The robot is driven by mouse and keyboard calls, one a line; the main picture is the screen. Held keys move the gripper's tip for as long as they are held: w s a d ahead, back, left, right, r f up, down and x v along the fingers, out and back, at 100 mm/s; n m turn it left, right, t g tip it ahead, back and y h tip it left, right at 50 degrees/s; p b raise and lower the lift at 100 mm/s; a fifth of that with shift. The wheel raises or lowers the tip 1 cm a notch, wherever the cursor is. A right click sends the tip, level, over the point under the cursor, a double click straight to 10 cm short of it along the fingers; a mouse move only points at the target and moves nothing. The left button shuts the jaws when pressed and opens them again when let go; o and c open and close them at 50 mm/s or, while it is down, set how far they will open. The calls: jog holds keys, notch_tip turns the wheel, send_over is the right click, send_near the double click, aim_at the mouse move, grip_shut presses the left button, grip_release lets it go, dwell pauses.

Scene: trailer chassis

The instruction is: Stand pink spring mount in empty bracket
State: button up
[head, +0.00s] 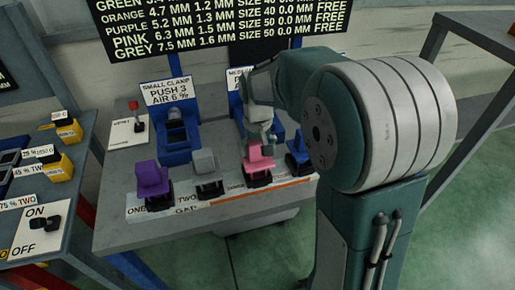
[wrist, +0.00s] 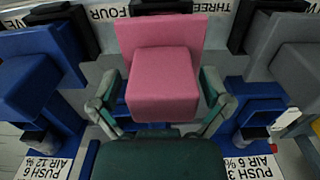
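The pink spring mount (head: 258,157) has a chunky seat block and an upright back plate. It is in the front row of the bench, over a black base (head: 258,179), between a grey and a blue mount. In the wrist view the pink mount (wrist: 164,82) fills the middle. My gripper (head: 262,140) is low over it. Its fingers (wrist: 162,100) stand at both sides of the pink block, with narrow gaps visible, so it looks open around it. My gripper partly hides the pink mount's top and back in the head view. I cannot single out an empty bracket.
A purple mount (head: 153,180), a grey mount (head: 206,171) and a blue mount (head: 297,150) share the row. Behind stand blue clamp stations, one signed small clamp (head: 168,92). A side bench (head: 40,200) with yellow blocks and an on/off panel is at left.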

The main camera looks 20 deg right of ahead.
jog(key=shift+a, duration=0.2)
jog(key=shift+r, duration=0.25)
notch_tip(320, 180, up, 11)
jog(key=shift+r, duration=0.15)
jog(key=shift+s+r, duration=0.35)
jog(key=shift+r, duration=0.1)
jog(key=s+f+t, duration=0.1)
jog(key=s+t, duration=0.4)
jog(key=s, duration=1.5)
jog(key=shift+s+f+t, duration=0.15)
jog(key=shift+f+t, duration=0.15)
jog(key=shift+f, duration=0.1)
